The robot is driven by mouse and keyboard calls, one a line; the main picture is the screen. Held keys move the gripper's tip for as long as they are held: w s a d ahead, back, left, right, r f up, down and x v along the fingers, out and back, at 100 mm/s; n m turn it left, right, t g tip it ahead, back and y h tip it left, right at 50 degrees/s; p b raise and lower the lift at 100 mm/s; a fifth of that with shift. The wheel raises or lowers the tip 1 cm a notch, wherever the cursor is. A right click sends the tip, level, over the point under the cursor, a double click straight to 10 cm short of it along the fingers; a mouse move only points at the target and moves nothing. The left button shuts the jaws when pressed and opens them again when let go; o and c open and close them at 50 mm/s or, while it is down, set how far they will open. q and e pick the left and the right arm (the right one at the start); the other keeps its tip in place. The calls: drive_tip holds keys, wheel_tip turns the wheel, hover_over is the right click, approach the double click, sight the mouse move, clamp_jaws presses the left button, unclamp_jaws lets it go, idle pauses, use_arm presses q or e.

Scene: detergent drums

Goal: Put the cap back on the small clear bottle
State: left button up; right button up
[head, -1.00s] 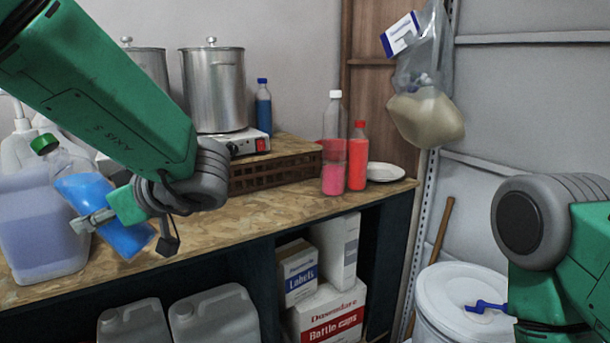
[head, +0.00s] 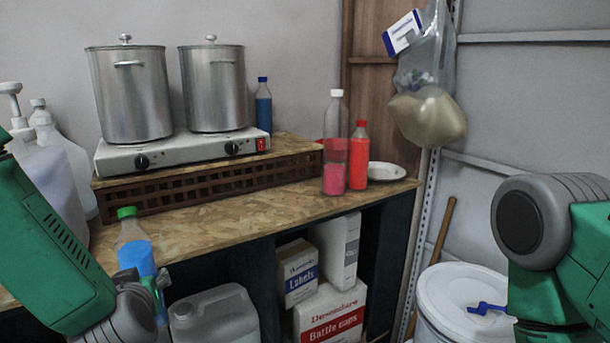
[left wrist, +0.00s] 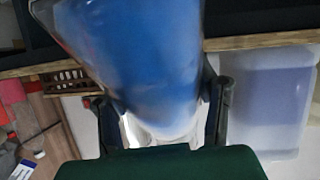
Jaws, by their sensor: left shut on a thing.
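A clear bottle (head: 137,255) with blue liquid stands nearly upright at the lower left of the head view. A green cap (head: 127,212) sits on its top. My left gripper (head: 150,284) is shut around this bottle in front of the counter. In the left wrist view the bottle (left wrist: 145,60) fills the space between the two fingers (left wrist: 160,105). No loose cap shows. My right arm is at the right edge, and its gripper is out of view.
On the counter (head: 225,215) stand a white-capped bottle with pink liquid (head: 334,165), a red bottle (head: 358,160) and a white dish (head: 385,172). Two steel pots (head: 212,90) sit on a hotplate behind. A white drum (head: 450,290) is at lower right. The counter's middle is clear.

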use_arm(q)
drive_tip(key=s+d+f+m+t+h, duration=0.1)
drive_tip(key=s+d+f+m+h, duration=0.3)
drive_tip(key=s+d+f+h, duration=0.1)
drive_tip(key=shift+s+d+f+m, duration=0.3)
drive_tip(key=shift+s+d+f, duration=0.15)
drive_tip(key=shift+d+f, duration=0.45)
drive_tip(key=s+d+f+m+g+h, duration=0.1)
drive_tip(key=d+m+h, duration=0.3)
drive_tip(key=d, duration=0.4)
drive_tip(key=s+d+f+m+g+h, duration=0.1)
drive_tip(key=d+m+h, duration=0.3)
drive_tip(key=d, duration=0.4)
drive_tip(key=shift+d+g+h, duration=0.4)
drive_tip(key=shift+g+h, duration=0.1)
drive_tip(key=shift+s+f, duration=0.1)
drive_tip(key=shift+f, duration=0.05)
clamp_jaws()
